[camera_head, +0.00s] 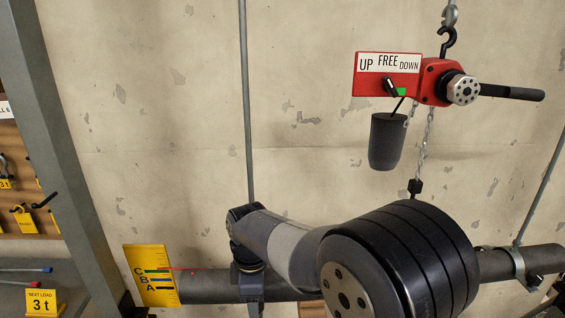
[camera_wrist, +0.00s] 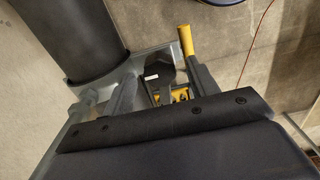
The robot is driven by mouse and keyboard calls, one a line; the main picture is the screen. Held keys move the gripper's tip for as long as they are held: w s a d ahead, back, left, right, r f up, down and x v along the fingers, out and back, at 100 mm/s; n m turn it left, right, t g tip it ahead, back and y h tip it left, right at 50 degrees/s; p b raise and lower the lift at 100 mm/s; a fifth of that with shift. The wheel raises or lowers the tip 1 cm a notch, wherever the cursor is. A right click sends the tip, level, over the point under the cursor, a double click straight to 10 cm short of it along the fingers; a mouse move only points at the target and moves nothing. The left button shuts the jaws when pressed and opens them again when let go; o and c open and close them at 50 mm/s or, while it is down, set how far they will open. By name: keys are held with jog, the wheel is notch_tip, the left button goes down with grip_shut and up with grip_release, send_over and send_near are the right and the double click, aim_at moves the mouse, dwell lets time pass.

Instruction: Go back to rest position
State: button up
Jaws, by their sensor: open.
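My gripper (camera_wrist: 162,74) shows in the wrist view with its two fingers apart. Between and just beyond the fingers are a dark block with a small white mark and a yellow part (camera_wrist: 182,95); I cannot tell whether the fingers touch them. A yellow handle (camera_wrist: 186,40) stands beside the right finger. In the head view my arm crosses the lower middle, and my gripper is hidden there. A large dark pipe (camera_wrist: 78,38) runs close to the left of my gripper in the wrist view.
A horizontal pipe (camera_head: 208,287) hangs along the wall behind my arm, with a clamp (camera_head: 517,264) at right. A red lever hoist (camera_head: 431,82) hangs by chain at upper right. A yellow lettered gauge (camera_head: 150,274) is at the pipe's left end. A tool rack (camera_head: 68,170) borders the left.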

jog(key=n, duration=0.4)
dwell(0.6)
